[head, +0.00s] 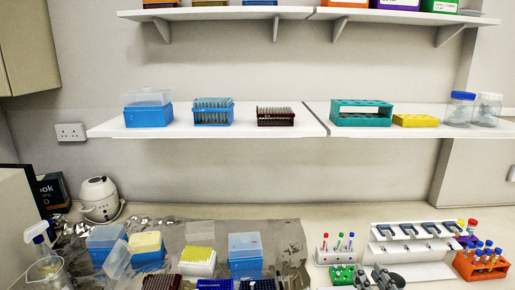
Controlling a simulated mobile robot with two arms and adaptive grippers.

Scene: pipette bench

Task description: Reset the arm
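My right gripper (379,274) shows as dark grey parts at the bottom edge of the head view, right of centre. It is in front of the white pipette stand (412,242) and beside a small green tube rack (342,274). It is small and cut off by the frame, so I cannot tell whether it is open or shut. I see nothing held in it. My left gripper is not in view.
A white rack with tubes (336,254) and an orange tube rack (480,266) flank the stand. Blue tip boxes (245,265) and a yellow-topped box (197,258) sit on crumpled foil at left. A shelf (290,128) with racks spans the wall above.

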